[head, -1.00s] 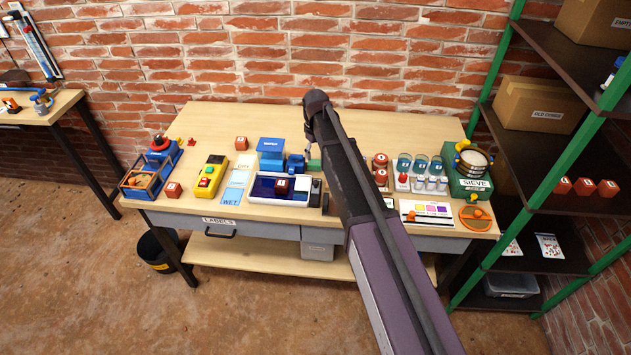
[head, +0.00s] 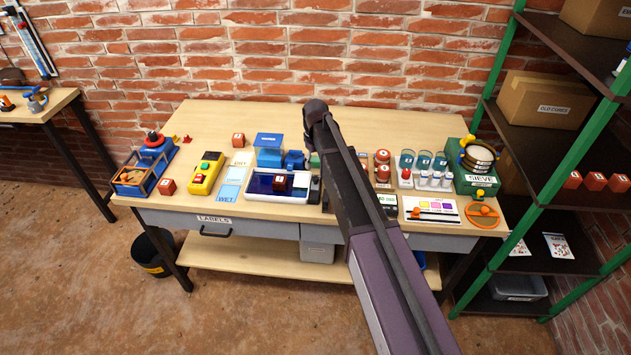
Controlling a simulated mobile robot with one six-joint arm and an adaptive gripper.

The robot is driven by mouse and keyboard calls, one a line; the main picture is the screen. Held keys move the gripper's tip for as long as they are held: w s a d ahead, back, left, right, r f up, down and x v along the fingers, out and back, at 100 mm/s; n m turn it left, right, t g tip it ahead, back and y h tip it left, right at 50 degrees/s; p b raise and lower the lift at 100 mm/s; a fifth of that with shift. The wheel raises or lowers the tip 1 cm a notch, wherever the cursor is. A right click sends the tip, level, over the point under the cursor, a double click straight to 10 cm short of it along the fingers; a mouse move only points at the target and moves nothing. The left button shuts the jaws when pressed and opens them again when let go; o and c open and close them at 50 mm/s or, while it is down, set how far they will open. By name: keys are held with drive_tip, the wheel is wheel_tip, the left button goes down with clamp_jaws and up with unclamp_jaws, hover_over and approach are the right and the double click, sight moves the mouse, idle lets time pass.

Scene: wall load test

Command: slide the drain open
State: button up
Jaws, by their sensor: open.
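A white-rimmed tray (head: 300,199) with a dark blue inside stands at the middle front of the bench, in the head view. A red cube (head: 281,182) sits in it. A dark upright piece (head: 315,189) stands at the tray's right end; I cannot tell whether it is the drain slide. A blue box (head: 269,150) and a smaller blue part (head: 294,160) stand just behind the tray. My gripper (head: 309,149) is open, above the bench behind the tray's right end. My arm hides most of it, and I see no contact.
A yellow control box (head: 206,174) and a blue-framed bin (head: 133,181) stand to the left.

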sight(315, 178)
drive_tip(key=shift+f+b, duration=3.15)
drive_tip(key=shift+f, duration=0.35)
